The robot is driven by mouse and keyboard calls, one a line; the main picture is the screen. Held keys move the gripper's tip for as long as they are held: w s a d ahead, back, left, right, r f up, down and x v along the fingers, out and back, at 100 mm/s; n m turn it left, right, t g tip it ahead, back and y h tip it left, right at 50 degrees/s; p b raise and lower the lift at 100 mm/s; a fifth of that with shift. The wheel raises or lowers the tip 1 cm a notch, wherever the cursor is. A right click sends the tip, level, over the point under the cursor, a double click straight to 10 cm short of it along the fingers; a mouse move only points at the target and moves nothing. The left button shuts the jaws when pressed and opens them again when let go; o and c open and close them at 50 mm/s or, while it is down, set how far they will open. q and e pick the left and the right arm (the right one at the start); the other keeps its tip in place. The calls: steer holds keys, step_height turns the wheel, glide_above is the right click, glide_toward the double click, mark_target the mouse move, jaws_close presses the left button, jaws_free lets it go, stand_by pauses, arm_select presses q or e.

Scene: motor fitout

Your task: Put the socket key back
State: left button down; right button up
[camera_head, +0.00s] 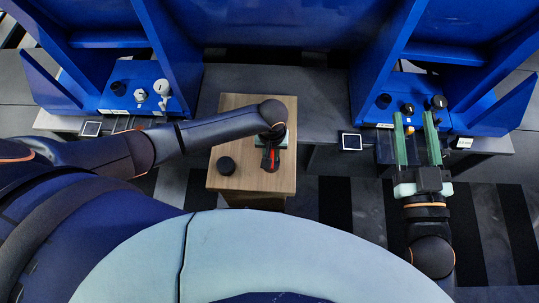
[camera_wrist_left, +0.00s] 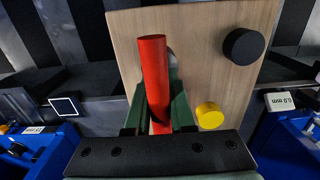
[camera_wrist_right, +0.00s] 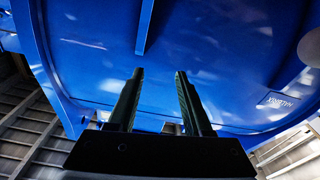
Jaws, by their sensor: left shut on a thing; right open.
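My left gripper (camera_head: 271,146) is over the wooden table, partly hidden by its own wrist. In the left wrist view it (camera_wrist_left: 158,112) is shut on a red cylindrical bar, which I take to be the socket key (camera_wrist_left: 154,65). The red also shows in the head view (camera_head: 270,161), near the table's right side. The key's lower end is hidden by the fingers. My right gripper (camera_head: 415,116) is open and empty, its fingers wide apart in front of the right blue station. In the right wrist view it (camera_wrist_right: 158,72) faces a blue panel.
The wooden table (camera_head: 238,103) carries a black disc (camera_head: 225,165) and a yellow disc (camera_wrist_left: 209,116). The left blue station (camera_head: 118,103) holds black and pale parts. The right one holds a black part (camera_head: 384,100), an orange-marked knob (camera_head: 408,108) and a black knob (camera_head: 438,102).

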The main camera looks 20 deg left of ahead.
arm_select(q)
steer(key=shift+f+b, duration=0.7)
steer(key=shift+b, duration=0.05)
arm_select(e)
step_height(320, 180, up, 10)
steer(key=s+a+n+t+y, duration=0.1)
steer(key=s+n+t+y, duration=0.1)
steer(key=n+t+y, duration=0.1)
steer(key=shift+s+a+f+y, duration=0.15)
steer(key=shift+y, duration=0.35)
arm_select(q)
steer(key=shift+f, duration=0.2)
steer(key=c, duration=0.8)
jaws_free()
steer(key=shift+o, duration=0.2)
steer(key=shift+r, duration=0.1)
